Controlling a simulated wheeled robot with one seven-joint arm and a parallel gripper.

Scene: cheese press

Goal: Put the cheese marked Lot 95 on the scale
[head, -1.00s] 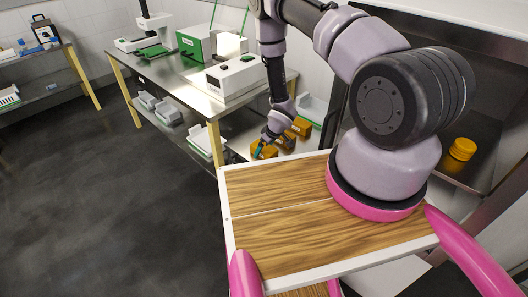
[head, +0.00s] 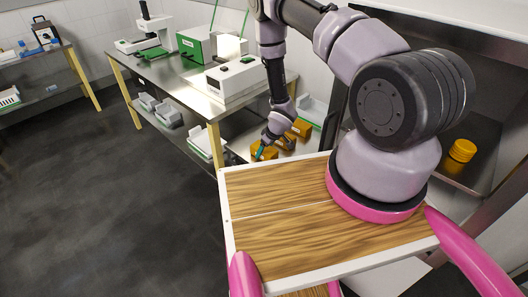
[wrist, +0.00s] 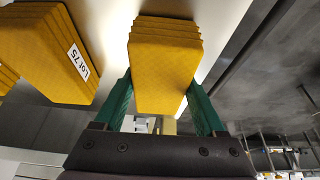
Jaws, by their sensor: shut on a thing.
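In the wrist view, the green fingers of my gripper (wrist: 160,95) are on both sides of an orange ridged cheese block (wrist: 165,60). They are shut on it, and no label shows on its visible faces. Another orange cheese (wrist: 52,50) lies to the left, apart from my gripper, with a label reading "Lot 75". In the head view, my gripper (head: 260,151) is low by the work table's lower shelf, at the front orange block (head: 266,154). More orange blocks (head: 301,129) sit behind it. No Lot 95 label is readable. I cannot tell for certain which device is the scale.
The steel work table (head: 185,85) holds a white box-shaped device (head: 236,79), a green-and-white box (head: 196,43) and a white stand device (head: 152,30). A yellow round stack (head: 462,150) sits in the right-hand cabinet. The floor (head: 110,200) at left is clear.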

